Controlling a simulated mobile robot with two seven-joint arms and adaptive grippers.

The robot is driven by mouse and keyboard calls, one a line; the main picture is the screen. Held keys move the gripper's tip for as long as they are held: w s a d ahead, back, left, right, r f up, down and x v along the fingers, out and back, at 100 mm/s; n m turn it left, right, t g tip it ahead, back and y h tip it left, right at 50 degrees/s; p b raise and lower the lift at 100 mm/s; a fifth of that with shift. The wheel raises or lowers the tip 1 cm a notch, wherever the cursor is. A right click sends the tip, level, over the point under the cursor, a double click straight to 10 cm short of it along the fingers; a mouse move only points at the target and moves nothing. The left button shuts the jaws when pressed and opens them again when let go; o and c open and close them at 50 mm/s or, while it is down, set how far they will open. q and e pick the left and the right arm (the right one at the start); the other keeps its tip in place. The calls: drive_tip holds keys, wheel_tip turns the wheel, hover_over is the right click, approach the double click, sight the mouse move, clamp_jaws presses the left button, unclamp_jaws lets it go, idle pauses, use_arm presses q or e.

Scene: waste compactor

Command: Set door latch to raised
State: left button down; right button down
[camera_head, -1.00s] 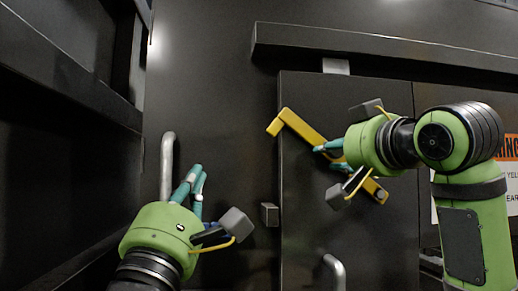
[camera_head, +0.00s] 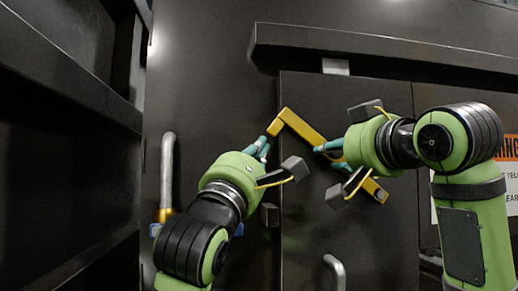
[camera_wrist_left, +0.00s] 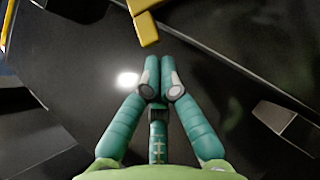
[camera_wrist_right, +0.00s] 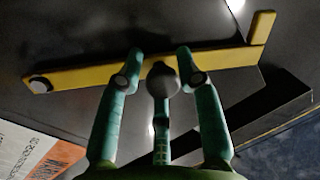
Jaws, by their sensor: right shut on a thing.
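The yellow door latch (camera_head: 305,130) is a bar tilted on the dark door, its hooked end up at the left and its round pivot (camera_head: 381,196) lower right. My right gripper (camera_head: 328,149) is shut on the bar's middle; in the right wrist view the fingers (camera_wrist_right: 160,72) sit around the bar (camera_wrist_right: 85,75). My left gripper (camera_head: 262,148) is just below and left of the hooked end. In the left wrist view its fingertips (camera_wrist_left: 160,78) are together and empty, and the hooked end (camera_wrist_left: 147,28) is just ahead, apparently apart from them.
A small dark block (camera_head: 268,214) sticks out left of the door edge. A grey vertical handle (camera_head: 167,165) is at the left and another curved handle (camera_head: 335,268) low on the door. A dark horizontal beam (camera_head: 380,45) runs above. A warning sign (camera_head: 512,147) is at the right.

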use_arm(q)
drive_tip(key=shift+w+r, duration=0.15)
use_arm(e)
drive_tip(key=shift+s+r, duration=0.1)
drive_tip(key=shift+r, duration=0.15)
use_arm(q)
drive_tip(key=shift+d+r+m+g+h, duration=0.3)
drive_tip(key=shift+r+m+g+h, duration=0.3)
drive_tip(key=shift+m, duration=0.4)
use_arm(e)
drive_tip(key=shift+a+f, duration=0.1)
use_arm(q)
drive_tip(key=shift+r, duration=0.1)
use_arm(e)
drive_tip(key=c, duration=1)
unclamp_jaws()
drive_tip(key=shift+f, duration=0.1)
